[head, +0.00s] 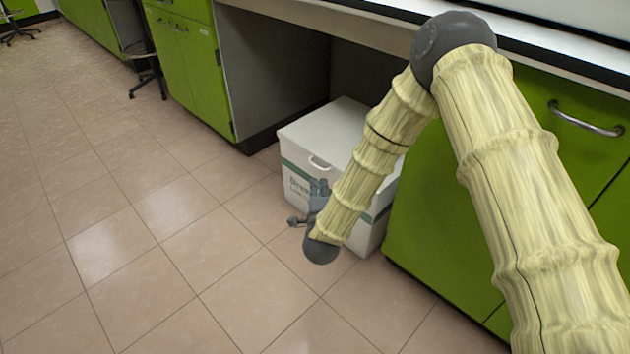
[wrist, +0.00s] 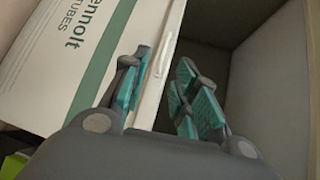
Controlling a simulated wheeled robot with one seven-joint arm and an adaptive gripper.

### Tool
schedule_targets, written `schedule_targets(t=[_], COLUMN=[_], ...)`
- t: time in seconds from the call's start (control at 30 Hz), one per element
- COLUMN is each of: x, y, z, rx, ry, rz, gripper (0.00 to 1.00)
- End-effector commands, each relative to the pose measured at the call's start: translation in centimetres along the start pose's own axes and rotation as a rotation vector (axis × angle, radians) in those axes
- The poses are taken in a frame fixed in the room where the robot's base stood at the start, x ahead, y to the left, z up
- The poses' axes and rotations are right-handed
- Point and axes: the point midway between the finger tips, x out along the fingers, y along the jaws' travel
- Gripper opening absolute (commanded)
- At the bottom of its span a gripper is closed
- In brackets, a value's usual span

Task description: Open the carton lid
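A white carton (head: 300,165) with green print and a green stripe stands on the floor under the bench, its white lid (head: 345,125) lying flat and closed on top. In the wrist view the printed carton face (wrist: 75,60) fills the left side. My gripper (head: 320,186) is in front of the printed face in the head view. In the wrist view my gripper (wrist: 163,88) is open, its teal-padded fingers apart, with a white edge of the carton showing between them. Whether either finger touches the carton I cannot tell. My arm hides the carton's right part in the head view.
Green cabinets (head: 190,60) stand left of the knee space, and more green cabinet doors (head: 430,220) stand close to the carton's right. The bench top (head: 350,22) overhangs above. The tiled floor (head: 150,230) in front and to the left is clear.

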Motion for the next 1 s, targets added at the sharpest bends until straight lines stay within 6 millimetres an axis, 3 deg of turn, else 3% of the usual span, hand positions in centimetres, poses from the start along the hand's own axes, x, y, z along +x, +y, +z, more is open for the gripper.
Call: schedule_targets(t=[0.37, 0.8, 1.0], x=[2.0, 8.8, 10.9], y=[-0.1, -0.3, -0.5], z=[0.7, 0.7, 0.7], rx=[0.060, 0.059, 0.059], ry=[0.006, 0.006, 0.005], rz=[-0.048, -0.048, -0.046], gripper=[0.29, 0.29, 0.29])
